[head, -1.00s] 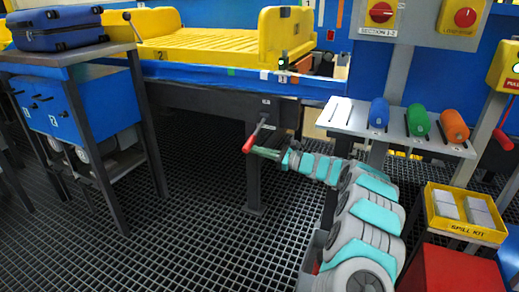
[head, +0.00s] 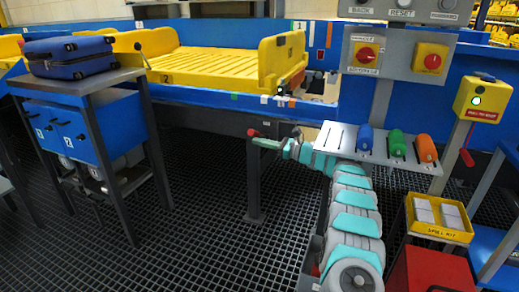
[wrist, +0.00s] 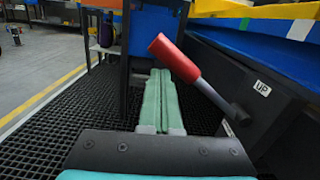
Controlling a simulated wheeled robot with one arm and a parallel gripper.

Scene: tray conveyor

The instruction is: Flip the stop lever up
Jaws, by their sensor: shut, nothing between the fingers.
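The closed fingers (wrist: 161,76) also show in the wrist view. Whether they touch the lever is unclear. An "UP" label (wrist: 262,88) is on the dark beam above the pivot.
A table (head: 82,78) with a blue suitcase (head: 70,56) stands at left. The yellow tray (head: 200,66) is above. Open grid floor (head: 205,200) lies between table and post.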

